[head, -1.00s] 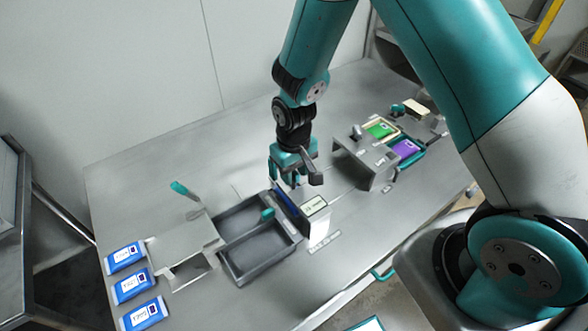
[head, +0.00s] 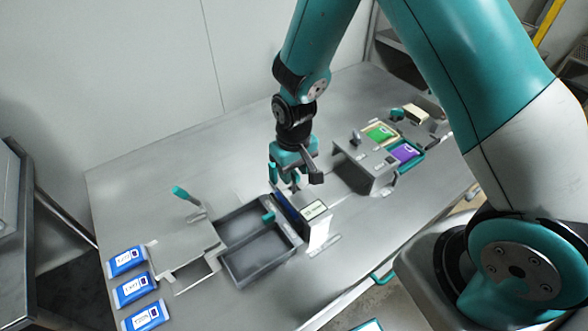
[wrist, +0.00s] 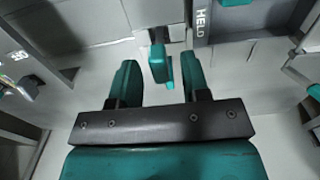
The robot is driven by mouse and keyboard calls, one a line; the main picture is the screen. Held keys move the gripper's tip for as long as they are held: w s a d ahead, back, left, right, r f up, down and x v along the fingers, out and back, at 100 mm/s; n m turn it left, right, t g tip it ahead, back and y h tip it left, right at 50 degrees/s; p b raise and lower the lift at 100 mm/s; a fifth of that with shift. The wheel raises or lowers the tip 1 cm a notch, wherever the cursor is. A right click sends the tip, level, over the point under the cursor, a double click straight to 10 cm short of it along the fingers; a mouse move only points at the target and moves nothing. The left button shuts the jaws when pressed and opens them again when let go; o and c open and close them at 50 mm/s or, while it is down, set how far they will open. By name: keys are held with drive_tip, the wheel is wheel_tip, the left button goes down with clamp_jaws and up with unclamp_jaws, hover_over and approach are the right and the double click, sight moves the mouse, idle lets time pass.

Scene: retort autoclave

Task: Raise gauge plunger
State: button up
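My gripper (head: 284,184) points down over the bench, just behind the upright box with a small screen (head: 315,209). In the wrist view my gripper (wrist: 161,80) is open, with its two teal fingers apart. A small teal handle (wrist: 160,65), which looks like the gauge plunger's grip, shows between and slightly beyond the fingertips. Gaps show on both sides of it, so the fingers do not appear to touch it. In the head view my gripper hides this handle. A dark blue panel (head: 284,204) stands along the left side of the screen box.
A dark tray with two compartments (head: 262,270) and a teal knob (head: 268,216) lies left of the box. A stand with a teal lever (head: 180,191) and several blue pouches (head: 132,288) are further left. A grey block (head: 360,178) stands at right. The back bench is clear.

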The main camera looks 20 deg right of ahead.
wheel_tip(320, 180, up, 18)
drive_tip(key=b, duration=0.2)
drive_tip(key=shift+f, duration=0.25)
drive_tip(key=shift+s, duration=0.1)
idle(0.3)
drive_tip(key=s+a+r+n+y, duration=0.2)
drive_tip(key=s+r, duration=0.1)
drive_tip(key=s, duration=0.7)
drive_tip(key=s+a+r+n+y, duration=0.2)
drive_tip(key=s+r+n, duration=0.1)
drive_tip(key=s, duration=0.7)
drive_tip(key=shift+a+r, duration=0.4)
